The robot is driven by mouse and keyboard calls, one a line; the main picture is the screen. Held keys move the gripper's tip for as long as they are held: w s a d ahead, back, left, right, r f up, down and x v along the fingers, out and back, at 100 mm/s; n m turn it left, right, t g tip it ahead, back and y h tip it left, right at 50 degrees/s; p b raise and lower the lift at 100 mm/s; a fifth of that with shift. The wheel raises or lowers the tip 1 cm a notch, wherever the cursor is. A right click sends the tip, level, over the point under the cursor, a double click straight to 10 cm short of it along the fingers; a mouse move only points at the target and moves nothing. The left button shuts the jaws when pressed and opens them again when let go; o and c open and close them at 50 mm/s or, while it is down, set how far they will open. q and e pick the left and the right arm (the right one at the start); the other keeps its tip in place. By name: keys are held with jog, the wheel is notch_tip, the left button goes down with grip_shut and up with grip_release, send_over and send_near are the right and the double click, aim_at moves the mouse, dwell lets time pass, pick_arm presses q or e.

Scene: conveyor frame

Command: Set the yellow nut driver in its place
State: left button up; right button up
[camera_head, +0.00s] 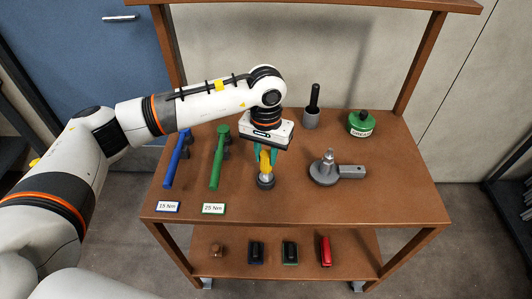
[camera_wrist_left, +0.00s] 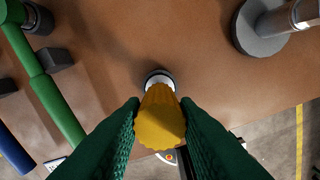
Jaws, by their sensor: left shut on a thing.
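The yellow nut driver (camera_head: 265,162) is upright, with its fluted yellow handle between the green fingers of my left gripper (camera_head: 264,154). My left gripper is shut on it and points down. The handle also shows end-on in the left wrist view (camera_wrist_left: 160,120), between the two fingers (camera_wrist_left: 160,128). A small dark grey round holder (camera_head: 265,183) stands on the bench directly under the driver. Its rim shows just beyond the handle in the left wrist view (camera_wrist_left: 158,77). The driver's shaft is hidden, and I cannot tell how far it is inside the holder. My right gripper is out of view.
Blue (camera_head: 177,160) and green (camera_head: 218,158) torque wrenches lie left, behind 15 Nm and 25 Nm labels. A grey round fixture with an arm (camera_head: 324,172) stands right. A grey cup with a black handle (camera_head: 312,117) and a green grease tin (camera_head: 361,123) stand behind.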

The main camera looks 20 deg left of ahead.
pick_arm(q)
jog(key=o, duration=1)
jog(key=shift+o, duration=0.2)
notch_tip(320, 180, up, 12)
jog(key=b, duration=0.1)
